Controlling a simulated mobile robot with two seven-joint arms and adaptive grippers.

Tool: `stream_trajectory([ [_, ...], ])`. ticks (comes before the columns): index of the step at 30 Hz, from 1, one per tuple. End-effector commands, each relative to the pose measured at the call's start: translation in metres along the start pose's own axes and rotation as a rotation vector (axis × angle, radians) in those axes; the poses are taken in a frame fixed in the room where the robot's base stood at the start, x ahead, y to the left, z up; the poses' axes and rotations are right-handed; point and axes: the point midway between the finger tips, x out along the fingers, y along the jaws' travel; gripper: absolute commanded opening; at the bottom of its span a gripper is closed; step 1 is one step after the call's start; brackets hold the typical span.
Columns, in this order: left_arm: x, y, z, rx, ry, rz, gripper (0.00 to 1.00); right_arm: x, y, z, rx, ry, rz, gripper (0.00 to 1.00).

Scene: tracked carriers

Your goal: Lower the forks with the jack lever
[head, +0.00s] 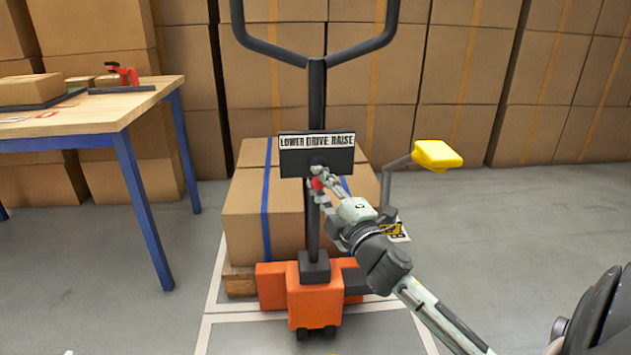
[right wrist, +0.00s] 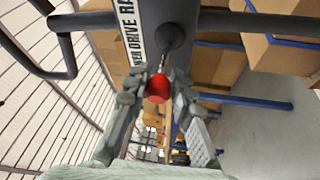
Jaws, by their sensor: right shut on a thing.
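The pallet jack has an orange base (head: 313,295), a dark mast and a black panel (head: 290,163) lettered LOWER DRIVE RAISE. The jack lever comes out of the panel below the lettering and ends in a red knob (right wrist: 158,88), also seen in the head view (head: 317,184). My right gripper (head: 322,184) is shut on the red knob, with a finger on either side of it in the right wrist view (right wrist: 157,92). The lever sits near the panel's middle; its exact setting is hard to tell. The forks are hidden under the load. My left gripper is out of view.
A large carton with blue straps (head: 245,212) sits on a wooden pallet (head: 240,281) behind the mast. A grey post with a yellow pad (head: 437,155) stands at right. A blue-legged table (head: 110,115) is at left. Stacked cartons line the back; floor at right is clear.

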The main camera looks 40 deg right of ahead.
Motion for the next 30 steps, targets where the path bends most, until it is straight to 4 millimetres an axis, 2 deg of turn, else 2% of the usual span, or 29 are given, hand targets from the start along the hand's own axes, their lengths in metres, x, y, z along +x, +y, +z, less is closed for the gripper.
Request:
stream_trajectory([
  [1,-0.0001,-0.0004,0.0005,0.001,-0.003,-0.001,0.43,0.0008,0.0025,0.0069,-0.009,-0.016,0.004,0.0],
  [16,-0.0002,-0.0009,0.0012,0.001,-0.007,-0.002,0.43,0.001,0.0036,0.0069,-0.009,-0.015,0.006,0.0],
  [17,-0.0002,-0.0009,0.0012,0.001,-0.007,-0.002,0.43,0.001,0.0037,0.0069,-0.008,-0.015,0.006,0.25],
  [21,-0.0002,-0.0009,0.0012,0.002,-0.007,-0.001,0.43,0.0008,0.0032,0.0054,-0.006,-0.012,0.005,0.42],
  [30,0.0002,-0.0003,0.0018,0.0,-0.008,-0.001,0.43,-0.0004,0.002,0.0033,-0.002,-0.006,0.003,0.43],
])
